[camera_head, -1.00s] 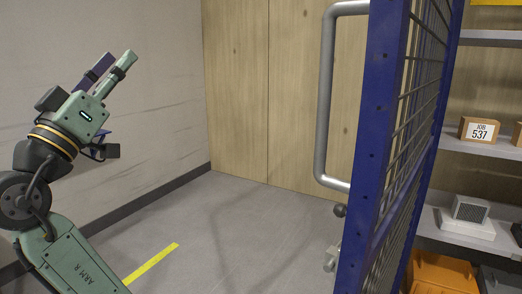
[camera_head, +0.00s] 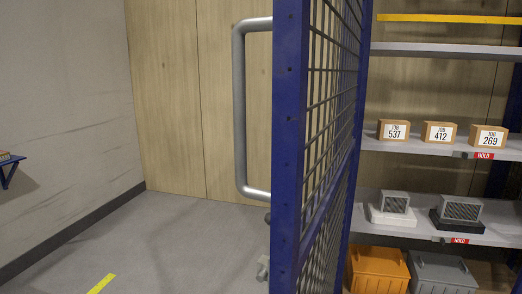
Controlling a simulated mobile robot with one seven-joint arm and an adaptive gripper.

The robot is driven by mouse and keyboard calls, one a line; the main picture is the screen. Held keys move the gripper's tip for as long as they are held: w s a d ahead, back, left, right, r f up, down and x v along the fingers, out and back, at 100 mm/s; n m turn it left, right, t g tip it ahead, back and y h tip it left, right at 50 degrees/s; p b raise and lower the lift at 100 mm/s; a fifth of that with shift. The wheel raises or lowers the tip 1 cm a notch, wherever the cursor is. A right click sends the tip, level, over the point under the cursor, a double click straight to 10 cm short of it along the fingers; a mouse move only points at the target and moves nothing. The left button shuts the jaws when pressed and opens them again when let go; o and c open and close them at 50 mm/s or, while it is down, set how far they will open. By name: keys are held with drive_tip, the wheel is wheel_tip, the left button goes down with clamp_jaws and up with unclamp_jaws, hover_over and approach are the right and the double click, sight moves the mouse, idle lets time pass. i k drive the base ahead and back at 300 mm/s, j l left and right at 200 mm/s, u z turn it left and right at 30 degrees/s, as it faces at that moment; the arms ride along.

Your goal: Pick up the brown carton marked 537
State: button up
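The brown carton marked 537 (camera_head: 393,130) stands on the middle shelf (camera_head: 420,147), at the left of a row of three cartons. Its white label reads JOB 537. The blue mesh door (camera_head: 290,150) stands open edge-on, just left of the carton, with a grey bar handle (camera_head: 239,110) on its left side. The carton's front is in clear view. My gripper is out of the picture.
Cartons 412 (camera_head: 439,132) and 269 (camera_head: 488,138) stand right of it; a red HOLD tag (camera_head: 485,155) is on the shelf edge below 269. Grey boxes sit lower, above an orange bin (camera_head: 377,270) and a grey bin (camera_head: 440,272). Floor (camera_head: 180,240) at left is clear.

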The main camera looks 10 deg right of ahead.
sight(388, 129)
drive_tip(key=i+j, duration=0.45)
drive_tip(key=i+j+z, duration=0.1)
drive_tip(key=i+j, duration=0.35)
drive_tip(key=j, duration=0.15)
drive_tip(key=i+j, duration=0.4)
drive_tip(key=j, duration=0.15)
drive_tip(key=i+z, duration=0.1)
drive_tip(key=z, duration=1.75)
drive_tip(key=k+l, duration=0.15)
drive_tip(key=l, duration=0.25)
drive_tip(key=k+l+u, duration=0.1)
drive_tip(key=l, duration=0.35)
drive_tip(key=l+u, duration=0.15)
drive_tip(key=l, duration=0.45)
drive_tip(key=k+l+u, duration=0.15)
drive_tip(key=l, duration=0.4)
drive_tip(key=i+l+u, duration=0.15)
drive_tip(key=l, duration=0.45)
drive_tip(key=l+u, duration=0.15)
drive_tip(key=l, duration=0.5)
drive_tip(key=i+l+u, duration=0.1)
drive_tip(key=l, duration=0.25)
drive_tip(key=i+l, duration=0.25)
drive_tip(key=l, duration=0.15)
drive_tip(key=i+l+u, duration=0.15)
drive_tip(key=l, duration=0.25)
